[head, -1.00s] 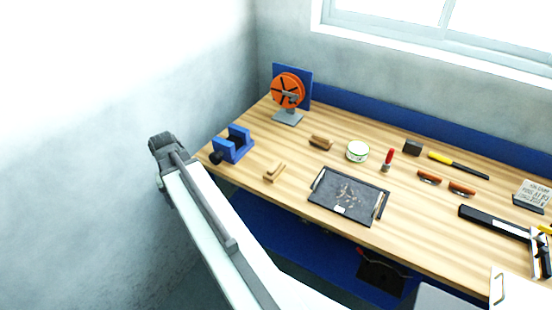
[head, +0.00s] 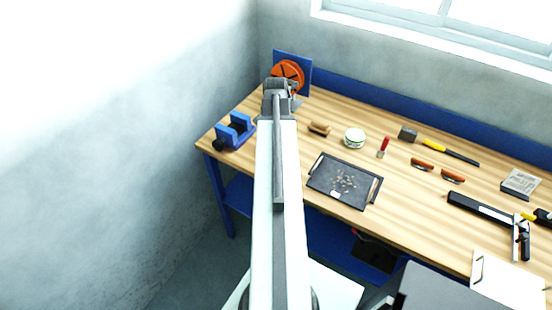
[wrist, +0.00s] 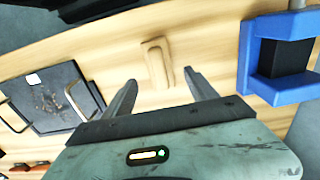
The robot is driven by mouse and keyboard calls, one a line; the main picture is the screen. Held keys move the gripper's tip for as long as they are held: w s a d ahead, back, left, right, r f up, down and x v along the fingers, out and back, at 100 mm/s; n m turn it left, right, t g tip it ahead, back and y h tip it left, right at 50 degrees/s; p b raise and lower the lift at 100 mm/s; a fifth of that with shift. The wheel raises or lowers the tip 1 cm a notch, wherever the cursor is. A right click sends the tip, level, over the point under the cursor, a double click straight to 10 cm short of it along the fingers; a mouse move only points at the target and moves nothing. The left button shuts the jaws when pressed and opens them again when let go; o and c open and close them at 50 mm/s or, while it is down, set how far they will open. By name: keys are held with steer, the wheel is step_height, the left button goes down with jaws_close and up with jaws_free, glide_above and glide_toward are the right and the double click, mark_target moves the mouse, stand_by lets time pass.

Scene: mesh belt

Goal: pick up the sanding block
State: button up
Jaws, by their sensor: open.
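A pale wooden block with a raised grip (wrist: 157,62), which looks like the sanding block, lies on the bench in the wrist view, ahead of my fingertips and roughly between their lines. My gripper (wrist: 160,80) is open with nothing between its fingers; I cannot tell its height above the bench. In the head view my arm hides this block and the fingers.
The blue vise (wrist: 278,55) is right of the block in the wrist view. The black tray (wrist: 45,98) is to the left. In the head view, a brown brush-like piece (head: 318,128), a round tin (head: 355,138) and a dark block (head: 408,134) stand farther along the bench (head: 400,205).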

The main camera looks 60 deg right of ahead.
steer(key=f+b, duration=0.5)
steer(key=shift+a+f, duration=0.15)
steer(key=shift+a, duration=0.15)
steer(key=shift+r, duration=0.2)
jaws_close()
step_height(320, 180, up, 10)
steer(key=p, duration=1)
steer(key=shift+r, duration=0.15)
steer(key=c, duration=0.8)
jaws_free()
steer(key=shift+f, duration=0.2)
steer(key=c, duration=0.4)
steer(key=shift+c, duration=0.4)
